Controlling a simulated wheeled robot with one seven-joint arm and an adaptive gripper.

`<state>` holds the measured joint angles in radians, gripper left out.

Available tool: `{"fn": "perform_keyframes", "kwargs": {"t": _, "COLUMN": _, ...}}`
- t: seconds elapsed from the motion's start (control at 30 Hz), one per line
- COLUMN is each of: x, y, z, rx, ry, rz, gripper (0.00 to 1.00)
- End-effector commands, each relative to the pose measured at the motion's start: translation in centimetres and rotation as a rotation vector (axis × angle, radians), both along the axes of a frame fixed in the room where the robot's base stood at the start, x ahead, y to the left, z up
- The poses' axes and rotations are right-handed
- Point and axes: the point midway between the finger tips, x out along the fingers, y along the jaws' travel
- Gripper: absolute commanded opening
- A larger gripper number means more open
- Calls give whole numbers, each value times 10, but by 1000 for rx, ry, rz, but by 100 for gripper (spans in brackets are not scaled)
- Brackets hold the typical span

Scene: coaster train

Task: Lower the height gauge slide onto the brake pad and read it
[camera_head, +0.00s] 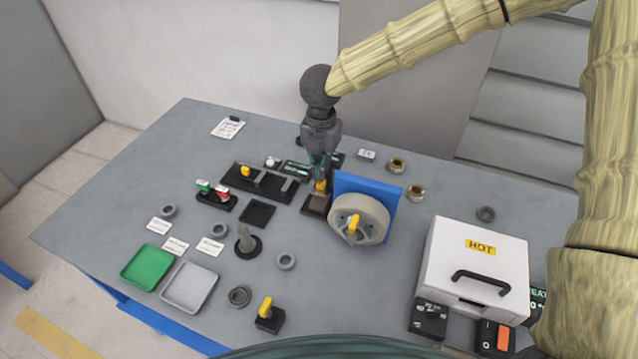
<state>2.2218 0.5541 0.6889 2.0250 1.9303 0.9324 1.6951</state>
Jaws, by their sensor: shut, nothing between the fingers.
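My gripper (320,174) points down at the back middle of the table, its fingers shut and empty. Just below the fingertips is a small yellow part (321,186), which looks like the height gauge slide; whether the fingers touch it cannot be told. Under it a brown block (318,204), apparently the brake pad, sits on a dark base. The gap between slide and pad is too small to judge. My gripper hides much of the gauge's upright. A dark green display (296,168) is partly seen beside the gripper; its reading is not legible.
A blue plate with a grey wheel (358,220) stands close right of the gauge. A black fixture (258,185) is left. A white HOT box (474,266) stands front right. Green (147,267) and grey (188,288) trays lie front left. Several rings and labels are scattered about.

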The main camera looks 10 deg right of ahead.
Motion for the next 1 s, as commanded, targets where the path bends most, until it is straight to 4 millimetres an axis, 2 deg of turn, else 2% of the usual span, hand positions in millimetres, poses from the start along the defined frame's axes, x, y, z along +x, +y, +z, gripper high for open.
{"fn": "perform_keyframes", "kwargs": {"t": 1.0, "x": 0, "y": 0, "z": -19, "rx": 0, "ry": 0, "rz": 0, "gripper": 0}}
